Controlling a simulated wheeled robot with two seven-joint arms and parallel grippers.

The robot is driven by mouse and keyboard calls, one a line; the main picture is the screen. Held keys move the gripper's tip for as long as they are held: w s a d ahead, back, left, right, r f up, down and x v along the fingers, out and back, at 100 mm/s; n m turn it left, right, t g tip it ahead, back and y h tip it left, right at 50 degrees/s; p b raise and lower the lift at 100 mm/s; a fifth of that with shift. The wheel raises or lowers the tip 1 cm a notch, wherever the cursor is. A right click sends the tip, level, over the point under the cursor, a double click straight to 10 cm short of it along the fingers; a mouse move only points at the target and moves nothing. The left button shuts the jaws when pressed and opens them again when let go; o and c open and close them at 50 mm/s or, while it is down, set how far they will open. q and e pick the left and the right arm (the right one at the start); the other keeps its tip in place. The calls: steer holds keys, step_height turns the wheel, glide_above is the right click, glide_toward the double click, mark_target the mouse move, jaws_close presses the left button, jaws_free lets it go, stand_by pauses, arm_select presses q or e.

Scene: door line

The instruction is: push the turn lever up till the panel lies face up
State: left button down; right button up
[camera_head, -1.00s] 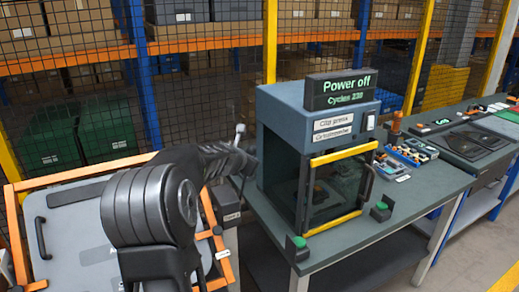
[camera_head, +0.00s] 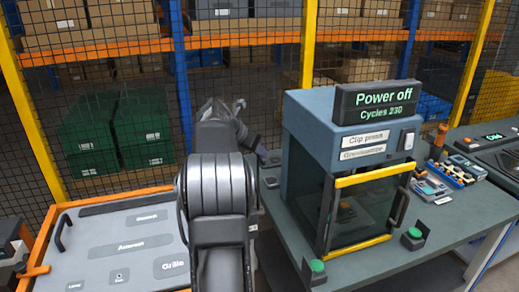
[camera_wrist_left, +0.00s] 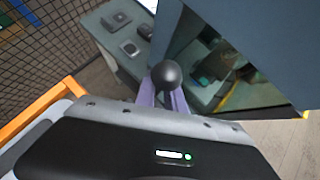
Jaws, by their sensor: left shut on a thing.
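The panel (camera_head: 125,240) is a light grey board in an orange frame at the lower left of the head view. Its face with labels shows upward, and it looks nearly level. The turn lever shows as a small round knob (camera_head: 240,104) beyond my left arm; in the left wrist view it is a dark ball (camera_wrist_left: 166,74). My left gripper (camera_head: 236,118) is shut at the lever, with its purple fingers (camera_wrist_left: 162,98) just below the ball. The lever's shaft and pivot are hidden by my gripper and arm. My right gripper is not in view.
A clip press (camera_head: 345,150) with a "Power off" display stands on the green-grey bench (camera_head: 390,255), close right of my left arm. A mesh fence (camera_head: 240,60) with shelves runs behind. A dark tool-like object (camera_head: 12,245) sits left of the frame.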

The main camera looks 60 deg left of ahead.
arm_select(q)
steer(key=shift+a+r, duration=0.15)
steer(key=shift+r, duration=0.15)
steer(key=c, duration=1.9)
jaws_free()
steer(key=shift+w, duration=0.1)
steer(key=o, duration=0.5)
steer(key=shift+a, duration=0.2)
steer(key=shift+c, duration=0.2)
steer(key=shift+w+d+f, duration=0.1)
steer(key=shift+d, duration=0.05)
steer(key=b+v, duration=0.1)
steer(key=v, duration=0.6)
steer(key=shift+s+d+r, duration=0.2)
steer(key=shift+s, duration=0.1)
